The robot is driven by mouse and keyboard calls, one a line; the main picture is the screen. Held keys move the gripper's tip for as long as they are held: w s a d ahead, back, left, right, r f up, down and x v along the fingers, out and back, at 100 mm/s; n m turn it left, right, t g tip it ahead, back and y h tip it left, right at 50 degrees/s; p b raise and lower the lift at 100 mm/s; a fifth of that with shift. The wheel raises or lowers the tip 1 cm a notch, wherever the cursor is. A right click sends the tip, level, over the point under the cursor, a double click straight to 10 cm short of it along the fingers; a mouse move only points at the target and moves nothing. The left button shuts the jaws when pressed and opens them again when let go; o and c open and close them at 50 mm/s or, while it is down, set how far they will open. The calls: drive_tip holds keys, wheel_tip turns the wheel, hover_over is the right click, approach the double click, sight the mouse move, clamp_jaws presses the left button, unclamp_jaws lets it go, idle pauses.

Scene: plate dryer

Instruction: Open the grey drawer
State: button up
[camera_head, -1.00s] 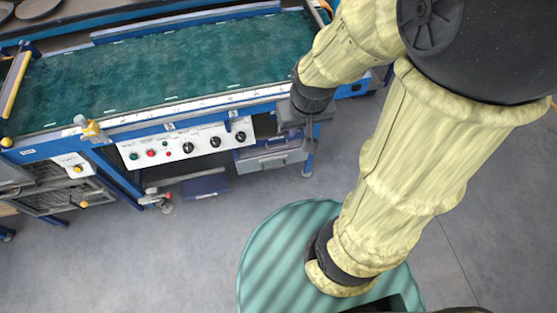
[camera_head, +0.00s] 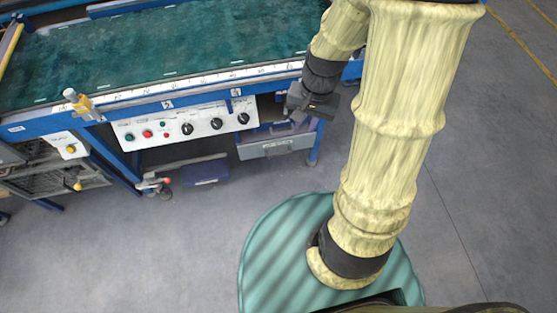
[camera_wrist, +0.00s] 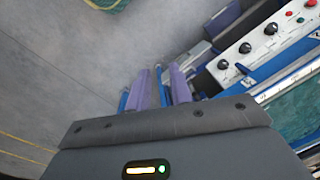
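The grey drawer (camera_head: 275,147) is under the right end of the workbench, below the control panel, and looks shut. A pale strip runs along its front. My gripper (camera_head: 298,113) is dark and hangs close to the bench's right front edge, just above and right of the drawer in the head view. I cannot tell whether it touches anything. In the wrist view, the dark gripper body fills the bottom, and the drawer (camera_wrist: 204,52) seems to be partly in view beside the panel.
The blue workbench has a green top (camera_head: 180,52) and a white control panel (camera_head: 185,127) with knobs. A wire basket (camera_head: 50,178) stands under its left part. A dark blue box (camera_head: 205,171) is low beneath the bench.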

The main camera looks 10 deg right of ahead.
sight(279, 155)
drive_tip(key=w+f+m+y+b, duration=0.3)
drive_tip(key=f+m+b, duration=0.4)
drive_tip(key=f, duration=0.7)
drive_tip(key=w+d+f+m+y+b, duration=0.15)
drive_tip(key=f+m+y+b, duration=0.35)
drive_tip(key=f+b, duration=0.65)
drive_tip(key=w+f+m+y+b, duration=0.2)
drive_tip(key=w+f+m+b, duration=0.35)
drive_tip(key=f, duration=1.05)
drive_tip(key=w+d+f+m+t+y+b, duration=0.1)
drive_tip(key=d+f+m+t+b, duration=0.2)
drive_tip(key=f+m+b, duration=0.3)
drive_tip(key=w+d+f+m+t+b, duration=0.2)
drive_tip(key=f+m+t+b, duration=0.4)
drive_tip(key=f, duration=0.5)
drive_tip(key=w+d+f+m+t+y+b, duration=0.1)
drive_tip(key=w+d+f+m+t+b, duration=0.1)
drive_tip(key=d+f+m+t+b, duration=0.2)
wheel_tip(279, 155, down, 5)
drive_tip(key=d+m+b, duration=0.1)
drive_tip(key=m+b, duration=0.2)
drive_tip(key=m, duration=0.1)
drive_tip(key=shift+w+t+y, duration=0.2)
drive_tip(key=shift+t+y, duration=0.1)
drive_tip(key=shift+t, duration=0.1)
drive_tip(key=shift+w+a, duration=0.1)
